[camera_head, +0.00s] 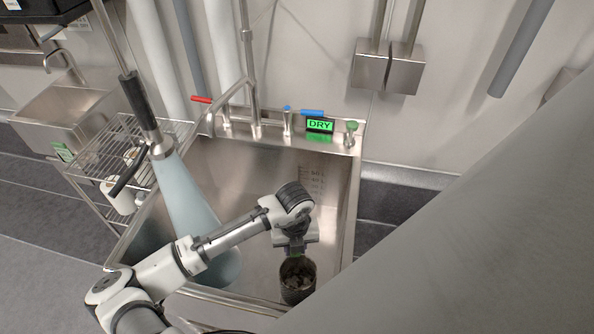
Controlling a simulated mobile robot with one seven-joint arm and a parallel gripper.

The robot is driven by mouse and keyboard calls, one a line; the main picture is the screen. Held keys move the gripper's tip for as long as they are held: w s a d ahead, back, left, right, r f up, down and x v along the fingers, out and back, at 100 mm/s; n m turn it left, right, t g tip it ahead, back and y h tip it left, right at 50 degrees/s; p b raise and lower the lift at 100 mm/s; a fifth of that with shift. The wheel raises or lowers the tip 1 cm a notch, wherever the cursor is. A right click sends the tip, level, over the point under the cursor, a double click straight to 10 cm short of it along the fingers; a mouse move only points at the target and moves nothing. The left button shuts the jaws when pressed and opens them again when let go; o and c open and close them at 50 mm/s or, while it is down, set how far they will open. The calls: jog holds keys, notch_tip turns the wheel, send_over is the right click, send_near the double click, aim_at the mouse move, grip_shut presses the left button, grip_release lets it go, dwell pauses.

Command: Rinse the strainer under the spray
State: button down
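The strainer (297,284) is a small dark round cup with brownish bits inside. It is low in the right front part of the steel sink basin (335,200). My gripper (295,254) points down from above and appears shut on the strainer's far edge; the fingertips are small and partly hidden. The spray (190,195) is a pale blue cone falling from the hanging spray head (158,143) into the left part of the basin. The strainer is to the right of the spray, apart from it. A small display (320,126) on the sink's back ledge reads "DRY" in green.
A faucet with red (202,100) and blue (312,112) levers stands on the back ledge, with a green knob (351,127) at its right end. A wire rack (120,150) is left of the sink.

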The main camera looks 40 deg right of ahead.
jog(key=shift+r, duration=3.4)
jog(key=shift+w, duration=0.1)
